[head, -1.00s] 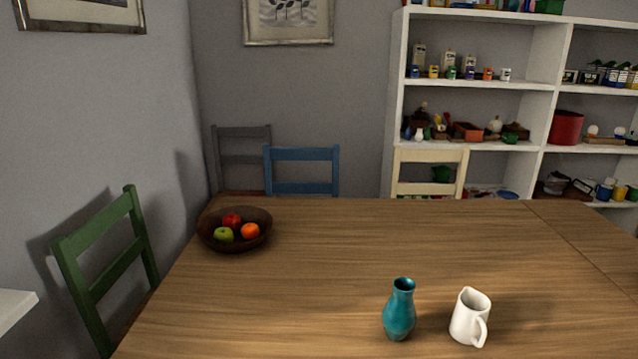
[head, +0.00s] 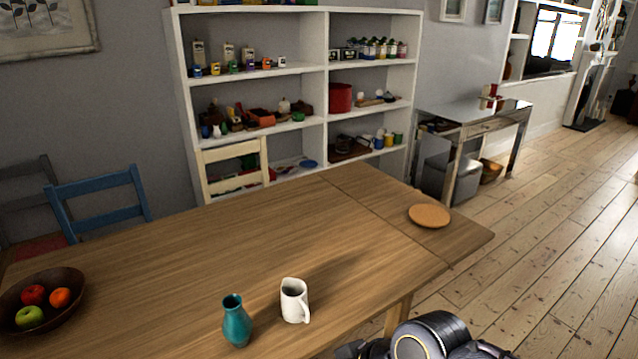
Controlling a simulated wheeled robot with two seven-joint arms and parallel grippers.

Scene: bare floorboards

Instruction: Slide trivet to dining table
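A round, flat, tan-orange disc, which looks like the trivet (head: 429,215), lies near the right end of the wooden dining table (head: 230,240). It lies flat on the tabletop, beyond a seam that crosses the table, close to the far right edge. Dark rounded links of one of my arms show at the bottom edge, right of centre, below the table's near edge. Neither gripper is in the picture, so whether they are open or shut is hidden.
A teal vase (head: 236,322) and a white pitcher (head: 294,300) stand near the table's near edge. A fruit bowl (head: 70,295) is at left. Chairs and a white shelf (head: 318,100) stand behind. Open floorboards (head: 540,240) lie right of the table.

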